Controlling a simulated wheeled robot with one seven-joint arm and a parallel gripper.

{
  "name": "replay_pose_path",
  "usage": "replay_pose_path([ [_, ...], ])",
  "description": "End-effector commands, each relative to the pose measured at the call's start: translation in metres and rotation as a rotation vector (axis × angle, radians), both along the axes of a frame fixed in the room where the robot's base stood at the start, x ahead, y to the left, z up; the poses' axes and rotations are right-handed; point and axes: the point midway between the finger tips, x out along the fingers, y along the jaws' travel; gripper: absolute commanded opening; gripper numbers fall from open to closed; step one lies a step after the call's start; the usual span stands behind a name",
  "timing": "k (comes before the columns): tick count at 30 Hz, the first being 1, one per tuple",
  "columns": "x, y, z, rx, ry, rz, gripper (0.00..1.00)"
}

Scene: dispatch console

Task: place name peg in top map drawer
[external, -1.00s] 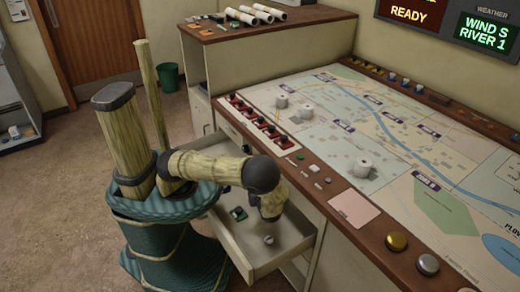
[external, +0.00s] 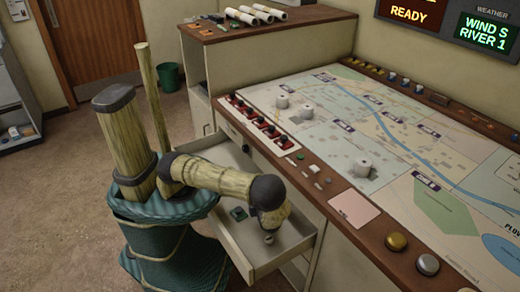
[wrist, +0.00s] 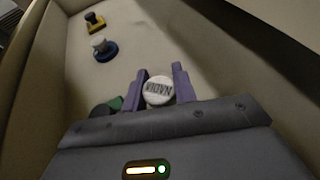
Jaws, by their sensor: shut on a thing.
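The name peg (wrist: 158,90) has a round white top with dark lettering, upside down in the wrist view. My gripper (wrist: 160,84) has its purple fingers on either side of the peg and is shut on it. In the external view my gripper (external: 270,232) points down into the open top map drawer (external: 295,228), and the peg (external: 268,240) shows small at its tip. The drawer is pulled out from under the map table. I cannot tell whether the peg touches the drawer floor.
In the drawer lie a blue-based piece (wrist: 104,50), a yellow-based piece (wrist: 95,20) and a green piece (wrist: 115,103) close beside my left finger. Drawer walls stand close around. The map table (external: 352,207) edge is to the right.

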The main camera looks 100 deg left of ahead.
Motion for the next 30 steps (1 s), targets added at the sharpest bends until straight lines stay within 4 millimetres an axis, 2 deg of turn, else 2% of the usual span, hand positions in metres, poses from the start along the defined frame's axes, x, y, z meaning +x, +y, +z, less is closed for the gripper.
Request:
replay_pose_path([
  [4, 0.0, 0.0, -0.004, 0.0, 0.001, 0.0, 0.06],
  [12, 0.0, 0.0, -0.037, 0.0, 0.001, 0.0, 0.06],
  [23, 0.0, 0.0, -0.04, 0.0, 0.001, 0.0, 0.06],
  [24, 0.0, 0.0, -0.04, 0.0, 0.0, 0.0, 0.31],
  [27, 0.0, 0.0, -0.04, 0.0, 0.0, 0.0, 0.49],
  [30, 0.0, 0.0, -0.039, 0.0, 0.0, 0.0, 0.49],
])
